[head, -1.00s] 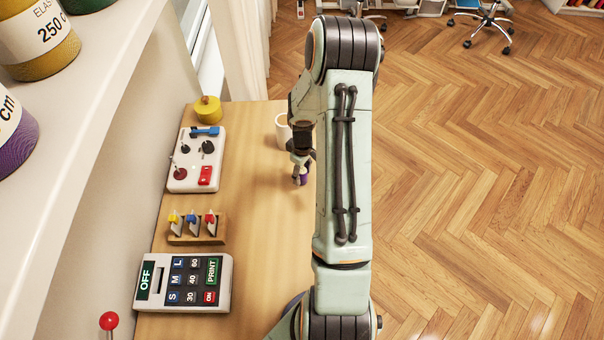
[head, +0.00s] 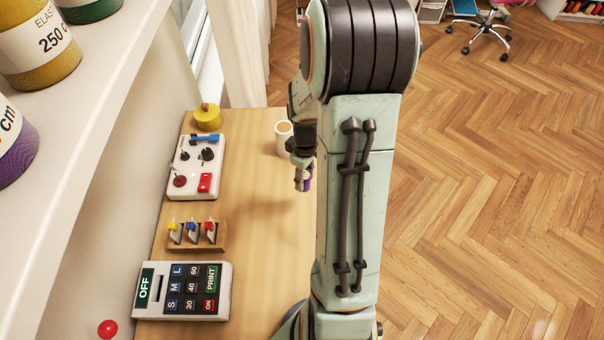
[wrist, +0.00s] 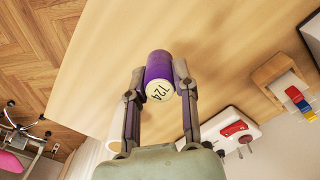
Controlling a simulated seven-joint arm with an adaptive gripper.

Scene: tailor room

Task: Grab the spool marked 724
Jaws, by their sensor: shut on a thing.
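The spool marked 724 (wrist: 160,76) is purple with a pale end that bears the number, and it shows between the fingers in the wrist view. My gripper (wrist: 159,82) is shut on it, one finger against each side. In the head view my gripper (head: 302,168) hangs over the right part of the wooden table, in front of the white mug. A small purple part of the spool (head: 307,184) shows below the fingers there. The spool appears held above the table top; the arm hides part of the view.
On the table (head: 262,240) stand a white mug (head: 283,140), a switch panel (head: 207,184), a wooden card holder (head: 196,236), a keypad box (head: 183,291) and a yellow round object (head: 208,117). A shelf with large spools (head: 38,40) is at the upper left. The table's middle is clear.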

